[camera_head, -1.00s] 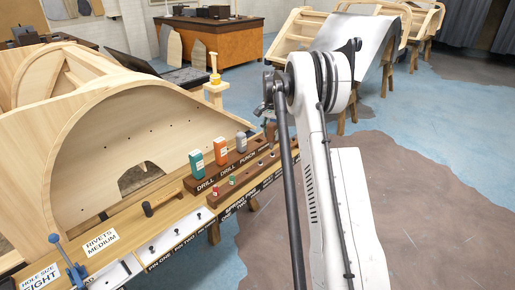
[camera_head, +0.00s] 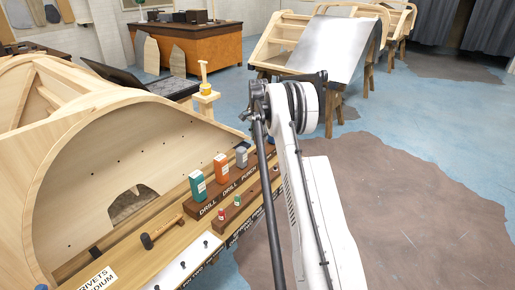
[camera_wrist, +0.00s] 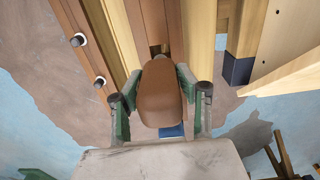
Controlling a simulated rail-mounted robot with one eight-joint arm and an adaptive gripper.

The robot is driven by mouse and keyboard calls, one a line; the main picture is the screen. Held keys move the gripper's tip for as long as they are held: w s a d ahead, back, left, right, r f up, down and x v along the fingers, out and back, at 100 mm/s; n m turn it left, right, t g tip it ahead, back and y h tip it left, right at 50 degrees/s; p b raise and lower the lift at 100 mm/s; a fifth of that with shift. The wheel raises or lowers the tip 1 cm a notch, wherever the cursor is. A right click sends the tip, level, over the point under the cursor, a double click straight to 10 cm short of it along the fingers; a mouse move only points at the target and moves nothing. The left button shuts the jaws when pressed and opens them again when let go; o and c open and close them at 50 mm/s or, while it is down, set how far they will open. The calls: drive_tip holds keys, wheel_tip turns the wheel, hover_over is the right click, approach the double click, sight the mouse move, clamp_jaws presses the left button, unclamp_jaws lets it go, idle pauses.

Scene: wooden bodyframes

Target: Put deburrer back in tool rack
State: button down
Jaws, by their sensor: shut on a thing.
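In the wrist view my gripper (camera_wrist: 160,98) has its green fingers closed on both sides of a rounded brown object (camera_wrist: 160,92), which looks like the deburrer's handle. The handle's far end points at the wooden strips of the bench, and its tip is hidden. I cannot tell whether it touches the rack. The tool rack (camera_head: 208,210) is a dark brown block labelled drill, drill, punch on the bench in the head view. It holds a teal, an orange and a grey tool. In the head view my arm hides the gripper and the rack's right end.
A wooden bodyframe (camera_head: 150,130) stands behind the bench. A hammer (camera_head: 160,232) lies left of the rack. A brown strip with pins (camera_wrist: 90,55) runs along the left in the wrist view. The floor right of my arm (camera_head: 400,190) is clear.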

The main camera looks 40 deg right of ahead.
sight(258, 146)
drive_tip(key=shift+f, duration=2.3)
drive_tip(key=shift+f, duration=0.3)
drive_tip(key=c, duration=1.2)
unclamp_jaws()
